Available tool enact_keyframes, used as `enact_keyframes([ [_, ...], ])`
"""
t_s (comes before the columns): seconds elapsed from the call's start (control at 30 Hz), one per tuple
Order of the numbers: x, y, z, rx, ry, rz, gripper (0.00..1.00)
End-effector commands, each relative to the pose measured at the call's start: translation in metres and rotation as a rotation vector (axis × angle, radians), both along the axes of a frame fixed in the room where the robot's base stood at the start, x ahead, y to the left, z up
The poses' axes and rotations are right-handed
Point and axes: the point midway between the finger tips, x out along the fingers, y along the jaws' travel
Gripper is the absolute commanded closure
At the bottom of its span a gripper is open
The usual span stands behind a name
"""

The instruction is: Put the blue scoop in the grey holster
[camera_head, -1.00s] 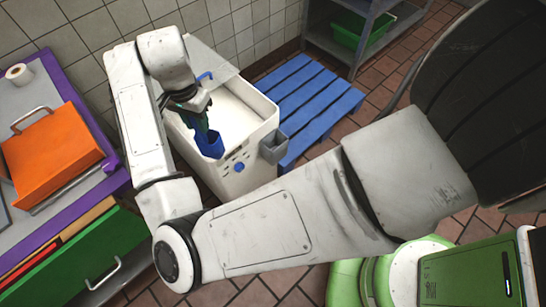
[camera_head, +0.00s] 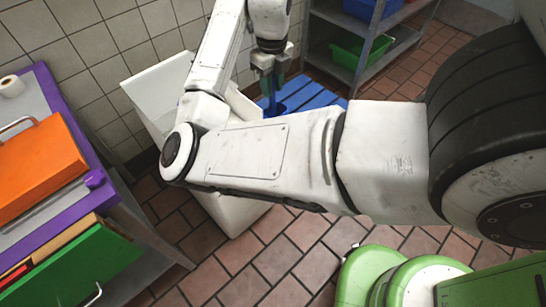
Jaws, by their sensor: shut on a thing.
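My gripper (camera_head: 270,78) is at the top centre, pointing down, its jaws shut on the blue scoop. The blue scoop (camera_head: 274,107) hangs below the jaws, seen against the blue pallet, so its outline is hard to make out. The scoop appears past the right side of the white bin (camera_head: 157,82). The grey holster, on the bin's right outer side in the earlier view, is hidden behind my arm now. I cannot tell how far the scoop is from it.
The blue slatted pallet (camera_head: 322,97) lies on the floor behind. A grey rack with a green crate (camera_head: 362,48) stands at the back right. At left are a purple-edged counter (camera_head: 90,150) and an orange box (camera_head: 35,165).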

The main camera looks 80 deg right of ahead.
Motion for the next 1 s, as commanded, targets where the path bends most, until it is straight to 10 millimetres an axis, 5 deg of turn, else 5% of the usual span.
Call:
enact_keyframes([
  [0.7,0.000,0.001,-0.177,0.004,0.002,0.007,1.00],
  [1.0,0.001,0.001,-0.213,0.001,0.001,0.007,1.00],
])
